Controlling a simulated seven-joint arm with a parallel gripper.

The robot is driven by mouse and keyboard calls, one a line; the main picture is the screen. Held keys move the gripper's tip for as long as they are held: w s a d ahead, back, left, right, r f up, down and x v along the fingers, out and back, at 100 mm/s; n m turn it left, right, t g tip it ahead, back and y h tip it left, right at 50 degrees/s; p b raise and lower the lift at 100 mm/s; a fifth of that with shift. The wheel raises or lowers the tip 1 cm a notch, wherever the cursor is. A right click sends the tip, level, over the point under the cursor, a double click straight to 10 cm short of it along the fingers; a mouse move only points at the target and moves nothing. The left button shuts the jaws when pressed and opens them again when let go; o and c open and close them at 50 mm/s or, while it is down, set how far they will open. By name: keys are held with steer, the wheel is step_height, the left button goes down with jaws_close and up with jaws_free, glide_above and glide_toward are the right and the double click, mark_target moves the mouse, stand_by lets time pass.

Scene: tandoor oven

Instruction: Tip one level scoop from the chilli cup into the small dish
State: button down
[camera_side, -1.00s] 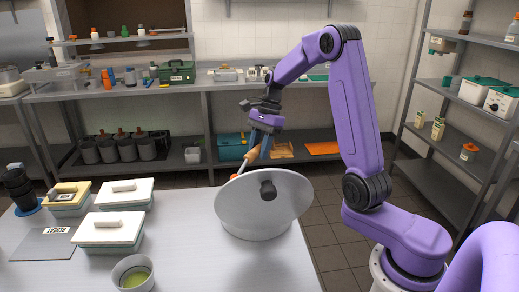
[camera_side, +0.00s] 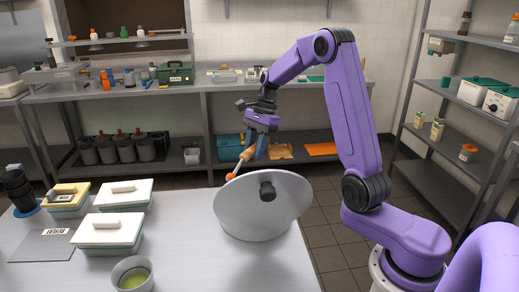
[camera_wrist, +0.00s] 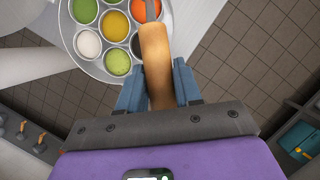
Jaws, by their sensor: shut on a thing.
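My gripper (camera_side: 257,150) is shut on the wooden handle of a scoop (camera_side: 247,155), which slants down to the left behind the tilted lid. An orange-red patch (camera_side: 231,177) shows at the scoop's lower end; I cannot tell whether it is a load. In the wrist view, the handle (camera_wrist: 156,62) lies between my blue fingers (camera_wrist: 157,90). Its metal shaft runs over the orange-red chilli cup (camera_wrist: 143,10), at the top edge; the scoop's bowl is out of frame. A small dish (camera_side: 118,272) with yellow-green contents stands at the table's front.
The round spice tin (camera_wrist: 72,45) holds several cups, green, yellow, white and dark. Its big grey lid (camera_side: 240,204) with a black knob hides the cups from the side. The table's front middle (camera_side: 195,262) is clear.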

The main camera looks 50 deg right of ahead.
steer(key=shift+s, duration=0.1)
steer(key=shift+s, duration=0.2)
stand_by(0.8)
steer(key=shift+r, duration=0.1)
